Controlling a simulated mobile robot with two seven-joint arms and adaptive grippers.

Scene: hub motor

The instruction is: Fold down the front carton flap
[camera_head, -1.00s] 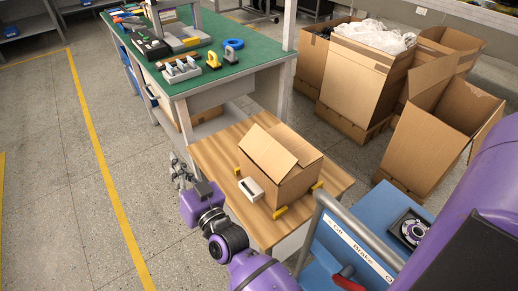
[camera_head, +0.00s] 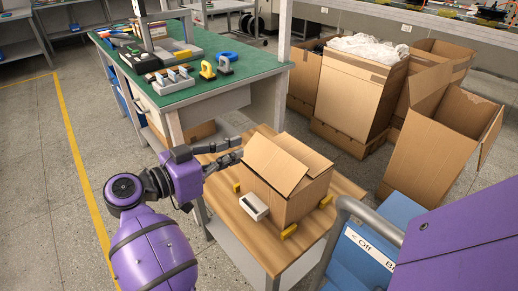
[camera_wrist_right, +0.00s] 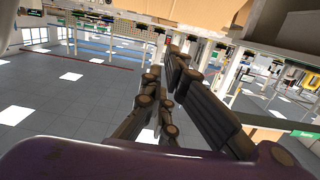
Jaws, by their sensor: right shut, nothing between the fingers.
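The brown carton (camera_head: 307,203) stands on a small wood-topped table (camera_head: 255,247) in the head view. Its top flaps are raised and slanted like a roof; one broad flap (camera_head: 270,166) slopes on the side nearest my gripper. The gripper's dark fingers (camera_wrist_right: 172,85) also show in the right wrist view, with tan cardboard (camera_wrist_right: 210,12) at the top.
Yellow corner blocks (camera_head: 289,231) surround the carton. A small white-topped box (camera_head: 254,207) stands beside it. A green workbench (camera_head: 165,92) with tools is behind. Large open cartons (camera_head: 432,150) stand at right, and a blue cart with a grey handle (camera_head: 352,208) is near.

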